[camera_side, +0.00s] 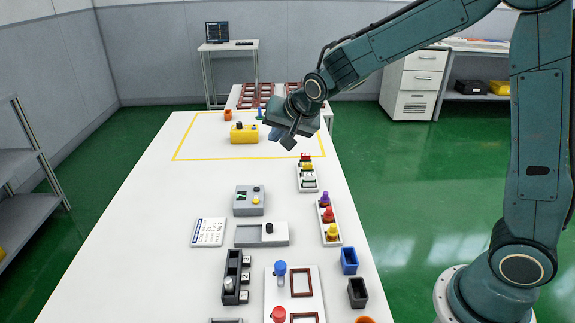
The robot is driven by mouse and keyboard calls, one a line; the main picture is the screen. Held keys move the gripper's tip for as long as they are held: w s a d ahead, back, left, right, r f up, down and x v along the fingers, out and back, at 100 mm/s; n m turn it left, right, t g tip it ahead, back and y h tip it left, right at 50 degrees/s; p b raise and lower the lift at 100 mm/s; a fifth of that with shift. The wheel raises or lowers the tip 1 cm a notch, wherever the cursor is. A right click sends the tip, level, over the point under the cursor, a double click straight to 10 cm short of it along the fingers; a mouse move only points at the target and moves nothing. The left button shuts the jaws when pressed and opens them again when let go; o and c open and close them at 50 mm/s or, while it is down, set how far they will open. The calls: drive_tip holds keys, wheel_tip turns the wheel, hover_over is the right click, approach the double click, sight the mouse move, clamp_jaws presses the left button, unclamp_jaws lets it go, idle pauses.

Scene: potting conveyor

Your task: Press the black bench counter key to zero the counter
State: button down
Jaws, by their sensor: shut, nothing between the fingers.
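My gripper (289,138) is shut and empty, held above the far right part of the white table. I cannot tell its exact height. A grey box (243,208) with a dark display, a pale yellow button and a small dark key (256,188) stands mid-table, nearer the camera than my gripper. It looks like a bench counter, but the picture is too small to read it. A grey block with a black knob (269,228) lies just in front of it. A yellow box with a dark top piece (238,125) sits farther back, left of my gripper.
A white strip with purple, red and yellow knobs (326,198) and another with small coloured parts (307,184) line the right side. A printed card (208,232) lies left. Blue (349,268) and black bins stand at the front right. The table's left middle is clear.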

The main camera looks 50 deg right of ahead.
drive_tip(key=w+a+f+m, duration=0.1)
drive_tip(key=w+f, duration=0.5)
drive_tip(key=shift+w+f+m+t, duration=0.15)
drive_tip(key=shift+w+m+t, duration=0.15)
drive_tip(key=shift+m, duration=0.1)
drive_tip(key=shift+f, duration=0.15)
drive_tip(key=shift+f, duration=4.3)
drive_tip(key=shift+f, duration=0.8)
drive_tip(key=shift+r, duration=0.85)
drive_tip(key=shift+r, duration=2.5)
